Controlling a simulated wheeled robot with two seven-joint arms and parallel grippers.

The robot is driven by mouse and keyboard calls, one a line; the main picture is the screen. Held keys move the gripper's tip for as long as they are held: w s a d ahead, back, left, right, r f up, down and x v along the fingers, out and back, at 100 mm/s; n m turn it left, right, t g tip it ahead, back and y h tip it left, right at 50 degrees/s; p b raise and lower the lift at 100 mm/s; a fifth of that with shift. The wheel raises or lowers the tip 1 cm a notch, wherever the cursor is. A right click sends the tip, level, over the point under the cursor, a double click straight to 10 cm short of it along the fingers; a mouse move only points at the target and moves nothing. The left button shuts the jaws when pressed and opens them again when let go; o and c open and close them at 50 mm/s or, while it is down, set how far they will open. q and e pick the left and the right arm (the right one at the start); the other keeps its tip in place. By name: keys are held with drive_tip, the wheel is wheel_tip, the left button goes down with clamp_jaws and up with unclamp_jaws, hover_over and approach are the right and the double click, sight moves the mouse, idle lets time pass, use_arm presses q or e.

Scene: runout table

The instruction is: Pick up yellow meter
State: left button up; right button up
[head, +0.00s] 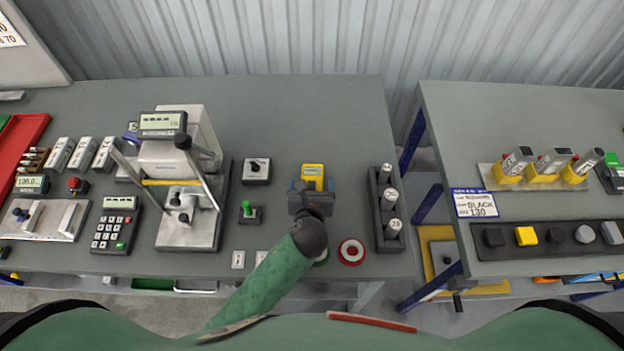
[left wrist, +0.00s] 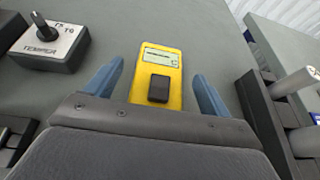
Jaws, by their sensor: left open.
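The yellow meter (head: 313,173) lies on the grey table, with a pale display at its far end. In the left wrist view the yellow meter (left wrist: 158,78) shows its display and a dark block on its face. My left gripper (head: 309,188) is over its near part, and the near end of the meter is hidden. In the left wrist view the blue fingers of my left gripper (left wrist: 156,88) stand open, one on each side of the meter, with gaps to both sides. My right gripper is not in view.
A temper dial box (head: 256,171) and a green-knobbed switch (head: 249,212) stand left of the meter. A dark rack (head: 388,208) of metal cylinders stands to its right. A red ring (head: 351,252) lies near the front edge. The table behind the meter is clear.

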use_arm(q)
drive_tip(key=shift+p+x, duration=0.35)
drive_tip(key=shift+x, duration=0.55)
drive_tip(key=shift+w+f, duration=0.2)
drive_tip(key=shift+w, duration=0.1)
drive_tip(key=shift+s, duration=0.1)
drive_tip(key=shift+c, duration=0.4)
drive_tip(key=c, duration=1.1)
drive_tip(key=shift+r, duration=0.1)
